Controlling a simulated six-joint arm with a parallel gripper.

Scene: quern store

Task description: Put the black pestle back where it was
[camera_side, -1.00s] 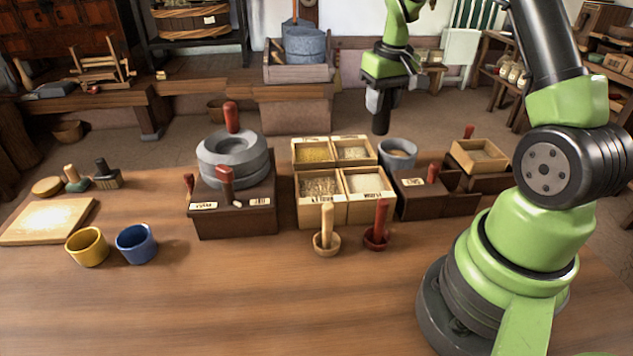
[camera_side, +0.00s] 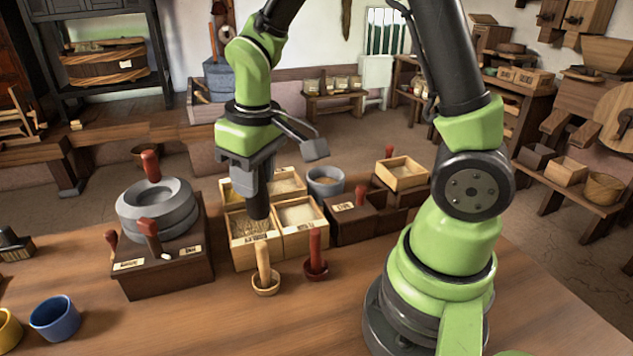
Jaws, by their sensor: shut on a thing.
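My gripper (camera_side: 257,182) is shut on the black pestle (camera_side: 259,206), which hangs upright from the jaws with its lower end showing. In the picture the pestle lies over the left side of the wooden grain box (camera_side: 308,234), across the front left compartment. I cannot tell whether its tip is above the grain or touching it. A grey stone mortar (camera_side: 325,182) stands behind the box to the right. A tan pestle (camera_side: 263,262) and a red pestle (camera_side: 315,246) stand in small cups in front of the box.
A stone quern (camera_side: 155,210) on a dark box with red handles stands left of the grain box. Dark boxes (camera_side: 352,225) and a wooden tray (camera_side: 402,173) are on the right. A blue cup (camera_side: 55,318) is at lower left.

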